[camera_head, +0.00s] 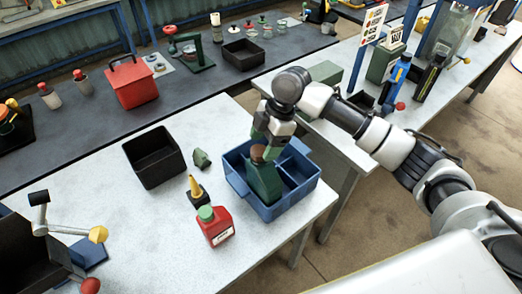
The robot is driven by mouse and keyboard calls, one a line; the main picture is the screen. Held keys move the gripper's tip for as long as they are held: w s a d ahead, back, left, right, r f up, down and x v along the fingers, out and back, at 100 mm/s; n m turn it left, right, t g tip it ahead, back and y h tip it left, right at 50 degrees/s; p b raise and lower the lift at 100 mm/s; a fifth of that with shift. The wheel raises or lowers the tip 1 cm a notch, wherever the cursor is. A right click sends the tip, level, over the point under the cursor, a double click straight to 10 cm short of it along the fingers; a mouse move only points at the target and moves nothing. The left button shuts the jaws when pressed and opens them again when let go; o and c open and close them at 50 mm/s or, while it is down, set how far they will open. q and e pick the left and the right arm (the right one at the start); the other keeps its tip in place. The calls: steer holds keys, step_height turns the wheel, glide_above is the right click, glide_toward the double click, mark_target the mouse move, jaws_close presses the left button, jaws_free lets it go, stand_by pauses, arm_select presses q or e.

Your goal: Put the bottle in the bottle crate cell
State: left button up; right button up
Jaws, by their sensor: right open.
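The dark green bottle (264,184) with a brown cap stands in the left part of the blue bottle crate (273,211), leaning slightly. The crate has dividers, and its right cells (297,171) look empty. My right gripper (270,148) is open, directly above the bottle at its cap. The fingertips overlap the cap in the picture, so I cannot tell whether they touch it. The bottle's base is hidden by the crate's front wall. My left gripper is not in view.
A red bottle with a green cap (216,228), a black and yellow funnel-like item (197,191), a small green object (201,159) and a black bin (154,158) stand left of the crate. The table's right edge is close to the crate. The table's front middle is clear.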

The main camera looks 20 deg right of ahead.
steer(key=b+v, duration=0.2)
steer(key=v, duration=0.7)
steer(key=shift+s+d, duration=0.1)
